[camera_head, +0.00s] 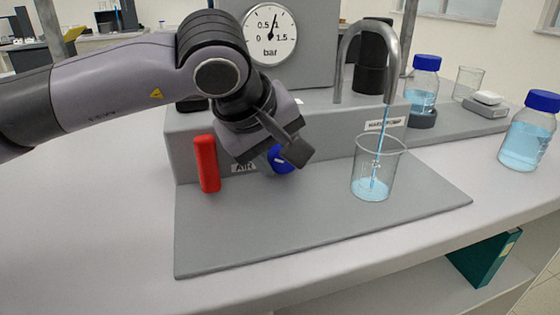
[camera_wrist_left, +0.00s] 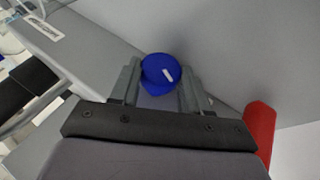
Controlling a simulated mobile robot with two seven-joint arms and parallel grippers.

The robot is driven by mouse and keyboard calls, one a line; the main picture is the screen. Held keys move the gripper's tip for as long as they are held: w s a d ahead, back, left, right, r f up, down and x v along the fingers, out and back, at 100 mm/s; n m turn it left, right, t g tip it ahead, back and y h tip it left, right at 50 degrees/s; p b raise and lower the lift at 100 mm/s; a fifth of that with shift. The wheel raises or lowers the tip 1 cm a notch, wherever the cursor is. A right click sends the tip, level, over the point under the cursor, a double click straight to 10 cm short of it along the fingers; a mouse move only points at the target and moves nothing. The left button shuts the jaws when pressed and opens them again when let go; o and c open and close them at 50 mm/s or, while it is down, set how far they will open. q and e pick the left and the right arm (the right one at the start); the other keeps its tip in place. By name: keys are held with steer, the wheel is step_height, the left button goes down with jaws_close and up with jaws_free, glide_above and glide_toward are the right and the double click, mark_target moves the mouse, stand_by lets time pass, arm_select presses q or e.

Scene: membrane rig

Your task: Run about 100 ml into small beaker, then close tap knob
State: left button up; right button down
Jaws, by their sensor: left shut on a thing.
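The small beaker (camera_head: 377,170) stands upright on the grey board under the curved metal spout (camera_head: 388,60). A thin blue stream falls from the spout into it, and shallow blue liquid covers its bottom. The blue tap knob (camera_head: 281,158) is on the front of the grey rig, partly hidden by my gripper. My left gripper (camera_head: 285,150) is shut on the knob. In the left wrist view the blue knob (camera_wrist_left: 160,74), with a white mark, sits between the fingers (camera_wrist_left: 162,85). My right gripper is not in view.
A red handle (camera_head: 206,163) stands left of the knob, close to my left gripper. A gauge (camera_head: 269,36) is above. Blue-capped bottles (camera_head: 529,132) (camera_head: 423,84) and another beaker (camera_head: 467,83) are at the right. The board's front (camera_head: 290,235) is clear.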

arm_select(q)
steer(key=o, duration=1.1)
steer(key=shift+c, duration=0.2)
steer(key=v, duration=0.7)
steer(key=shift+p, duration=0.3)
steer(key=shift+r, duration=0.1)
